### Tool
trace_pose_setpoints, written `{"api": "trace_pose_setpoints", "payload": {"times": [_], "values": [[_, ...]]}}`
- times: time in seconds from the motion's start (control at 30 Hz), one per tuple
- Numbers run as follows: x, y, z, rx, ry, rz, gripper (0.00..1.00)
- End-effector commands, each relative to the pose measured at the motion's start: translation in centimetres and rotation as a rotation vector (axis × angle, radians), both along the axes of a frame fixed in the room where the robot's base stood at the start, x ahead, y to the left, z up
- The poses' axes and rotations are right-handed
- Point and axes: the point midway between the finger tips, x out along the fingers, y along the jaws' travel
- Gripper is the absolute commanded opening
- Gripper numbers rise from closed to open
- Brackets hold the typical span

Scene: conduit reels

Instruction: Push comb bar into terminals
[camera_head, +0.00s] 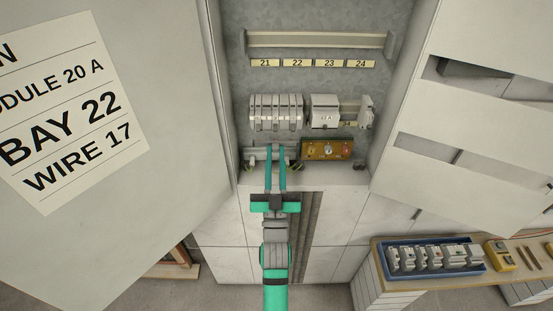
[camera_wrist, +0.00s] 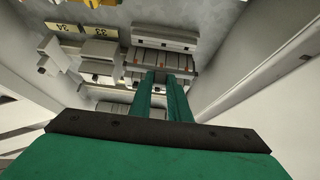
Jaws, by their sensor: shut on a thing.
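In the head view a row of grey breaker modules (camera_head: 276,108) sits on the upper rail inside the cabinet. My green gripper (camera_head: 276,147) reaches up from below, its fingertips just under the modules' lower edge. In the wrist view my gripper (camera_wrist: 161,74) ends against the lower face of the modules (camera_wrist: 183,82). The fingers are shut on a thin thing, which I take to be the comb bar. It is mostly hidden between and behind the fingertips, so I cannot tell whether its teeth are in the terminals.
A single module (camera_head: 324,110) and an end piece (camera_head: 366,110) share the rail. A brown panel (camera_head: 327,150) lies right of my fingers. The open door (camera_head: 120,170) stands at left. A blue tray (camera_head: 392,272) of modules is on the bench at lower right.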

Motion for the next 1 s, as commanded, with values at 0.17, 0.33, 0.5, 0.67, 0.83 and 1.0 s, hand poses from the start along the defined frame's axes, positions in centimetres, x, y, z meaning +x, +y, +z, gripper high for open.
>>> {"api": "trace_pose_setpoints", "payload": {"times": [0.17,0.33,0.5,0.67,0.83,1.0], "values": [[1.6,0.0,0.1,0.000,-0.001,0.000,0.00],[2.9,0.1,0.0,0.000,0.000,0.001,0.00],[3.8,-0.1,0.0,0.001,0.000,-0.002,0.00],[4.2,-0.5,0.0,0.000,0.001,-0.007,0.00],[4.3,-0.6,0.0,0.001,0.001,-0.008,0.00],[4.3,-0.3,0.0,0.001,0.001,-0.004,0.00]]}}
